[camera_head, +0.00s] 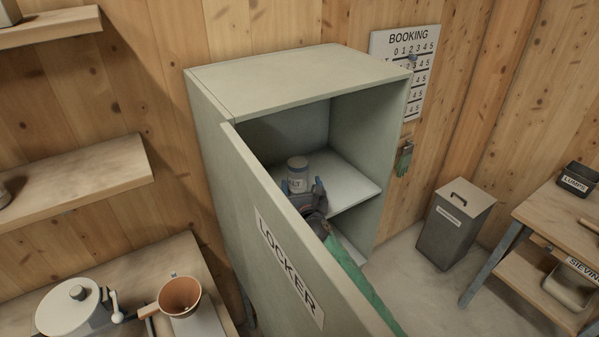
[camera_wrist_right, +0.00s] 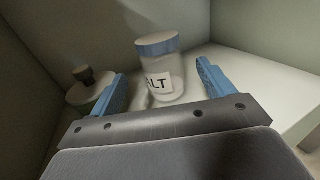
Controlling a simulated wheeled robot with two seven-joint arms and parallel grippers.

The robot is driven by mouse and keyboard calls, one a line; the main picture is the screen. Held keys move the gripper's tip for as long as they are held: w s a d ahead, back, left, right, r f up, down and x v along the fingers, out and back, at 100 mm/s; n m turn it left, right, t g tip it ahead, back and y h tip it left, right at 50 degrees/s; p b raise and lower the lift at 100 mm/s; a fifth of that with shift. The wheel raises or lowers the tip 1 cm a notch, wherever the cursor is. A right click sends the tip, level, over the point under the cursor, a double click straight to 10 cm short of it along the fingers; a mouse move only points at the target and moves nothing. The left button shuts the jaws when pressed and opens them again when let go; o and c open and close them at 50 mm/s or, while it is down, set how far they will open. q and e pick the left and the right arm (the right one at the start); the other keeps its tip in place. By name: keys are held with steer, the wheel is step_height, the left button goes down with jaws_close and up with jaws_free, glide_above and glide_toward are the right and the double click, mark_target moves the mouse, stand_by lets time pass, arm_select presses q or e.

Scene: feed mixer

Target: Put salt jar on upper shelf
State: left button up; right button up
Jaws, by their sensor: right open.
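My right gripper (camera_head: 302,187) reaches into the locker behind the door. In the wrist view its blue fingers (camera_wrist_right: 162,75) are open, one on each side of the jar, with gaps on both sides. My left gripper is not in view.
The locker door (camera_head: 290,245) stands open in front of my right arm. A round container with a dark knob (camera_wrist_right: 84,88) stands left of the jar in the wrist view.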

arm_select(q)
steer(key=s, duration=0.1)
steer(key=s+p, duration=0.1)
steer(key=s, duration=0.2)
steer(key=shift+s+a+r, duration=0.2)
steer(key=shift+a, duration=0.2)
arm_select(e)
steer(key=s, duration=0.2)
steer(key=s+d, duration=0.1)
steer(key=s, duration=0.2)
steer(key=shift+s+d, duration=0.1)
steer(key=shift+s, duration=0.15)
